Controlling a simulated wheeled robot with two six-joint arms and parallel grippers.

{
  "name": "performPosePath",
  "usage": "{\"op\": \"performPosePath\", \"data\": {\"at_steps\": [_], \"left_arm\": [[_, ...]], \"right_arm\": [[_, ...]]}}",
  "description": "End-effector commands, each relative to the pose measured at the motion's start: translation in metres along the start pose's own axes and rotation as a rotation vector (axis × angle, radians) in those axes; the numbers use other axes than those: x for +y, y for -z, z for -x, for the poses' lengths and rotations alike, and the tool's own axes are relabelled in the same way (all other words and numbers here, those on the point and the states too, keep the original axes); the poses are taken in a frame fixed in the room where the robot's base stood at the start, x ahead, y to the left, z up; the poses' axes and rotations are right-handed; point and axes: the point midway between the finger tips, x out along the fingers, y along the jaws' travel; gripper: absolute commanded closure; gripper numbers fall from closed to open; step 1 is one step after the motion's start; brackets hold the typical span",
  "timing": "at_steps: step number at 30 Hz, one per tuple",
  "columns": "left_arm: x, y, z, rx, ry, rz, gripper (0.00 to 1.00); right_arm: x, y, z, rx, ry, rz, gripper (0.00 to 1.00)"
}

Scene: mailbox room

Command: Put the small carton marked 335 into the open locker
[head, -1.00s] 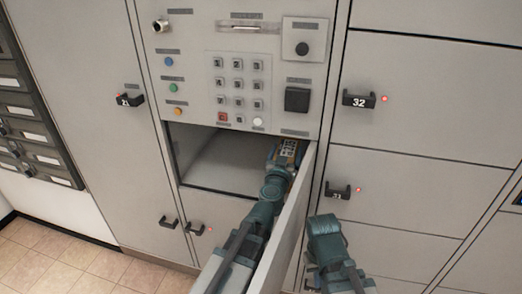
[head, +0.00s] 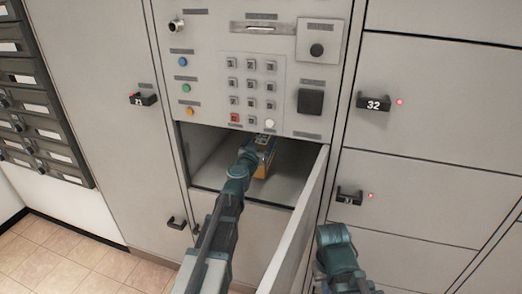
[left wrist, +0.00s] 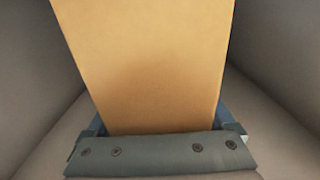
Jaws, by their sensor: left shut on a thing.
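The small carton (head: 263,166) is orange-brown and sits inside the open locker (head: 212,174), below the keypad panel. My left gripper (head: 256,150) reaches into the locker and is shut on the carton. In the left wrist view the carton (left wrist: 150,70) fills the middle between the fingers, with grey locker walls on both sides. The number on the carton cannot be read. I cannot tell if the carton touches the locker floor. My right arm shows at the lower right of the head view, outside the locker; its fingertips cannot be made out.
The locker's open door (head: 300,225) swings out toward me on the right, between my two arms. A keypad panel (head: 252,85) is directly above the opening. Closed lockers with black handles, such as 32 (head: 374,101), stand around. Dark mailboxes (head: 38,110) are at the left.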

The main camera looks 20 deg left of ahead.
Motion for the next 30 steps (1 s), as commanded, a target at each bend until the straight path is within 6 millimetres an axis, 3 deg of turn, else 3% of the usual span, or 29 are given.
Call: {"op": "performPosePath", "data": {"at_steps": [5, 15, 28, 29, 30], "left_arm": [[0.000, -0.003, 0.000, 0.000, 0.000, 0.000, 1.00], [0.000, -0.037, 0.000, 0.000, 0.000, 0.000, 1.00], [0.000, -0.040, 0.000, 0.000, 0.001, 0.000, 1.00], [0.000, -0.038, 0.000, 0.000, 0.001, 0.000, 0.07], [0.000, -0.038, 0.000, 0.000, 0.000, 0.000, 0.00]], "right_arm": [[0.000, 0.000, -0.003, 0.000, 0.000, 0.000, 1.00], [-0.002, 0.002, -0.037, 0.000, -0.006, 0.002, 1.00], [-0.002, 0.002, -0.040, 0.000, -0.007, 0.002, 1.00], [-0.002, 0.002, -0.038, 0.000, -0.007, 0.002, 1.00], [-0.002, 0.002, -0.038, 0.000, -0.007, 0.002, 1.00]]}}
